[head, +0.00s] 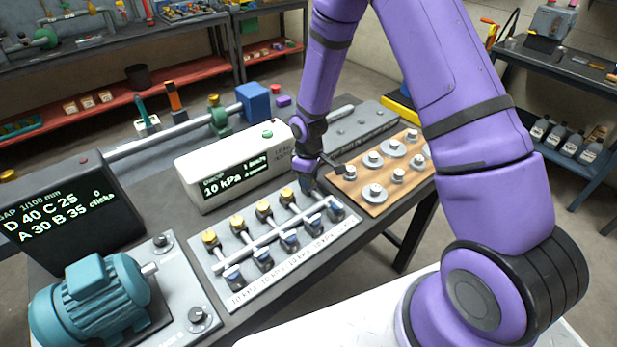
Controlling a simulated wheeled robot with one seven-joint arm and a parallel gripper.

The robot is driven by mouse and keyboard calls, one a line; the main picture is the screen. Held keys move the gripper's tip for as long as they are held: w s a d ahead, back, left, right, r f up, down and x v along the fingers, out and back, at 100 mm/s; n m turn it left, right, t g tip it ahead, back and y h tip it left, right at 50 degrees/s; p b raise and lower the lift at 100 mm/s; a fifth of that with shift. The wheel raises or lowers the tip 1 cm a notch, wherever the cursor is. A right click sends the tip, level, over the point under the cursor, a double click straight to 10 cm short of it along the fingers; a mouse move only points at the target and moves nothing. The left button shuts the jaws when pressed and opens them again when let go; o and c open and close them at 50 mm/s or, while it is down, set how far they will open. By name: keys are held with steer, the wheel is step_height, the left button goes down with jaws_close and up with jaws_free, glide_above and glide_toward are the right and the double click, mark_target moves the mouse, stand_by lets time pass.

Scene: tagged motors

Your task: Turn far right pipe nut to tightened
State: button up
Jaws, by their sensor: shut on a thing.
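A grey plate (345,231) on the bench carries a pipe with two rows of fittings. Yellow pipe nuts, such as this one (264,209), form the far row, and blue-grey fittings (290,241) form the near row. My gripper (306,187) points down at the right end of the far row. It is shut on the far right pipe nut, which its fingers and wrist hide almost fully. How far that nut is turned cannot be seen.
A white display box (240,165) reading "10 kPa" stands close behind the plate. A wooden board (348,192) with several metal washers and nuts lies to the right. A teal motor (92,300) and dark display (58,207) stand to the left.

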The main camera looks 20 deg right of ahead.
steer(key=shift+m, duration=1.4)
steer(key=shift+w+m, duration=0.1)
steer(key=shift+m, duration=0.2)
steer(key=o, duration=0.9)
steer(key=shift+r, duration=0.1)
step_height(320, 180, up, 11)
steer(key=shift+f, duration=0.2)
